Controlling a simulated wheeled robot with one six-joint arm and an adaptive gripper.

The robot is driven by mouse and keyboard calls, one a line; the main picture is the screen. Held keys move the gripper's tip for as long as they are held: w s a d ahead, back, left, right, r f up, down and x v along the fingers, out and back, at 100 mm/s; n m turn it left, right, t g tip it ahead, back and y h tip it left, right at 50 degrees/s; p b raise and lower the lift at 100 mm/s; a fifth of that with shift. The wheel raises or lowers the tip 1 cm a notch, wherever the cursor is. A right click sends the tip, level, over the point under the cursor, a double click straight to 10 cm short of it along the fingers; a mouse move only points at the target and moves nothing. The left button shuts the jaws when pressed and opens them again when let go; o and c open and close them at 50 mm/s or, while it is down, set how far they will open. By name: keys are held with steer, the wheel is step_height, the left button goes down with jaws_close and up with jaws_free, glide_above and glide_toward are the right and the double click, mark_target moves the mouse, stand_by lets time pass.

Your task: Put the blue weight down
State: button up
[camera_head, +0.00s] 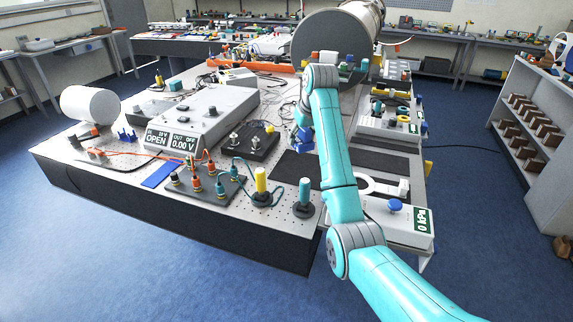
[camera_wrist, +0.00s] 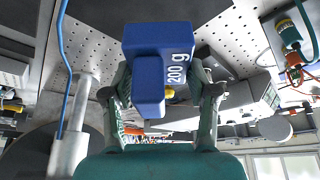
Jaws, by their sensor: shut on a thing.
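The blue weight (camera_wrist: 150,40), marked "200 g", sits between the two fingers of my gripper (camera_wrist: 160,90) in the wrist view. The fingers are shut on its sides. In the head view a blue piece of the weight (camera_head: 304,140) shows at the left of my teal arm, above the table (camera_head: 265,215). The arm hides most of my gripper there. I cannot tell the exact gap between the weight and the table top.
A dark mat (camera_head: 292,166) lies below and left of the arm. A yellow-topped post (camera_head: 261,184) and a teal post (camera_head: 305,195) stand at the front edge. A grey meter box (camera_head: 190,115) is at left. A large grey cylinder (camera_head: 325,40) stands behind.

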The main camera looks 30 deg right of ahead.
steer(key=shift+w+a+f, duration=0.1)
steer(key=shift+w+f, duration=0.05)
steer(key=shift+f, duration=0.1)
step_height(320, 180, down, 10)
steer(key=shift+r, duration=0.25)
steer(key=o, duration=1.3)
steer(key=shift+f, duration=0.1)
